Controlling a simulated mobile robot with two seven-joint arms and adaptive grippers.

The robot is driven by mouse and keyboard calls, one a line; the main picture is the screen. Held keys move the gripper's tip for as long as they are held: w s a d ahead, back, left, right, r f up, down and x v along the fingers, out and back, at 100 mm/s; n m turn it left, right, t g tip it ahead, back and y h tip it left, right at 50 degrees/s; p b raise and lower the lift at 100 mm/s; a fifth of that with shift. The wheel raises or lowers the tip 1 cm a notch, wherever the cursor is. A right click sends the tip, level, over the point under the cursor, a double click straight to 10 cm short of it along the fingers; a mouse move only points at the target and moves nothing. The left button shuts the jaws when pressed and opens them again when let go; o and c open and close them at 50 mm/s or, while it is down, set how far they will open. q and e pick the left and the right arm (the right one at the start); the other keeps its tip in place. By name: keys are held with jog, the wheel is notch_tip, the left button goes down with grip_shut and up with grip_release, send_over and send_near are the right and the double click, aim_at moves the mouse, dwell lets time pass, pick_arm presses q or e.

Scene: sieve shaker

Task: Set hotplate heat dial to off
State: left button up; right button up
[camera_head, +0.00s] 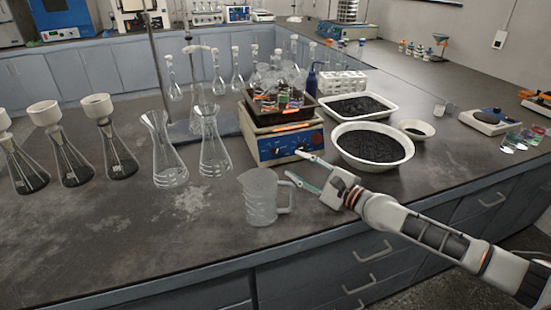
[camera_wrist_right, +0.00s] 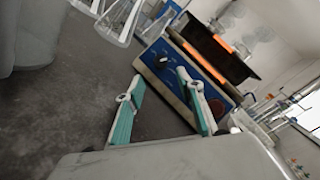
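The hotplate (camera_head: 262,151) stands on the dark bench, with a beige body and a blue front panel. It also shows in the right wrist view (camera_wrist_right: 238,97), tilted. A black dial (camera_wrist_right: 160,62) is on the panel there, and a dark reddish round part is farther along it, partly behind a finger. The dial's setting is too small to read. My right gripper (camera_head: 294,164) is open and empty in front of the panel. In the right wrist view its teal-padded fingers (camera_wrist_right: 160,75) point at the panel, the dial between and just beyond the tips. My left gripper is not in view.
A dark tray of glassware (camera_head: 250,105) sits on the hotplate. A glass beaker (camera_head: 262,200) stands close left of my right gripper, and conical flasks (camera_head: 213,155) stand left of the hotplate. A white bowl of dark grains (camera_head: 372,164) is to the right.

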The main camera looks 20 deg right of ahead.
aim_at(278, 154)
jog(key=x, duration=0.7)
jog(key=shift+w+a+r, duration=0.1)
jog(key=shift+r, duration=0.1)
grip_shut()
